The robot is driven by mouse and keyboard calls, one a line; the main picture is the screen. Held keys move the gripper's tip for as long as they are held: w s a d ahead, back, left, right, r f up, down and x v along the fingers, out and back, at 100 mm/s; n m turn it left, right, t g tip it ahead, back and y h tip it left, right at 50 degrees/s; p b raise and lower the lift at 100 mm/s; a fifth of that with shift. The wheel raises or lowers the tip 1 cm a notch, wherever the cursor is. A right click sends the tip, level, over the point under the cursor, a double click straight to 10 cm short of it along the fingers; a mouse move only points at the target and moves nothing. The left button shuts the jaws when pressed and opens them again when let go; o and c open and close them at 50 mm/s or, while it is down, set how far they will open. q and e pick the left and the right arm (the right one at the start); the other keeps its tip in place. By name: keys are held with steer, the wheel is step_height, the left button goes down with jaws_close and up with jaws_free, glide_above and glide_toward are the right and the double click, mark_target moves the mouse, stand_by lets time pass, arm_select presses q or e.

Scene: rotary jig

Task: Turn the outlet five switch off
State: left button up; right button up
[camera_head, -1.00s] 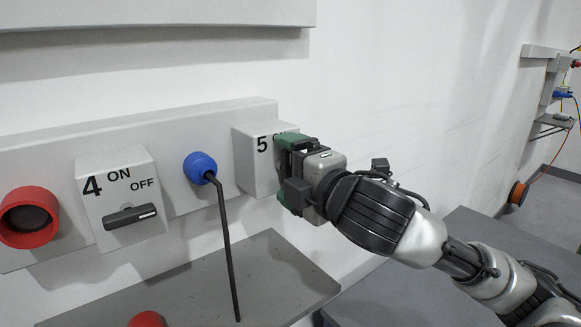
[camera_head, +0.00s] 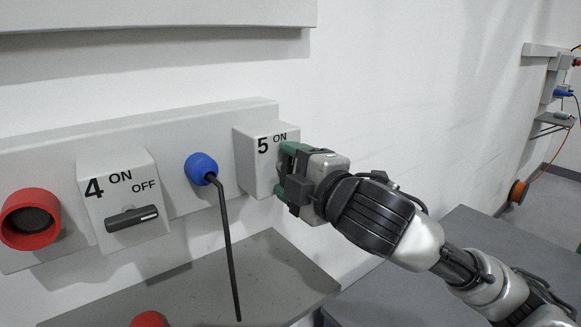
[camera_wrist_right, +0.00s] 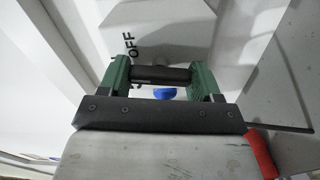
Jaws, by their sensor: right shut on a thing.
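The outlet five switch box (camera_head: 254,168) is a light grey box on the wall panel, marked 5 and ON. My right gripper (camera_head: 284,172), with green fingers, is at the front of this box and hides its knob in the head view. In the right wrist view, the gripper (camera_wrist_right: 162,76) is shut on the black switch knob (camera_wrist_right: 160,74), with one green finger at each end of it. The OFF mark shows sideways on the box face beside the knob. My left gripper is not in view.
The outlet four box (camera_head: 122,195) has a black knob (camera_head: 132,219). A red socket (camera_head: 30,218) is at the far left. A grey shelf (camera_head: 265,275) lies below.

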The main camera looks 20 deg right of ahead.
steer(key=m+p, duration=0.1)
steer(key=m, duration=0.3)
steer(key=shift+m+p, duration=0.3)
steer(key=shift+p, duration=0.05)
steer(key=m+p, duration=0.1)
steer(key=m, duration=0.2)
steer(key=shift+m+p, duration=0.3)
steer(key=shift+p, duration=0.1)
steer(key=m+p, duration=0.2)
steer(key=m, duration=0.2)
steer(key=shift+p, duration=0.3)
steer(key=shift+m+p, duration=1)
steer(key=shift+m, duration=0.7)
steer(key=shift+f, duration=0.1)
steer(key=o, duration=0.9)
steer(key=shift+s, duration=0.1)
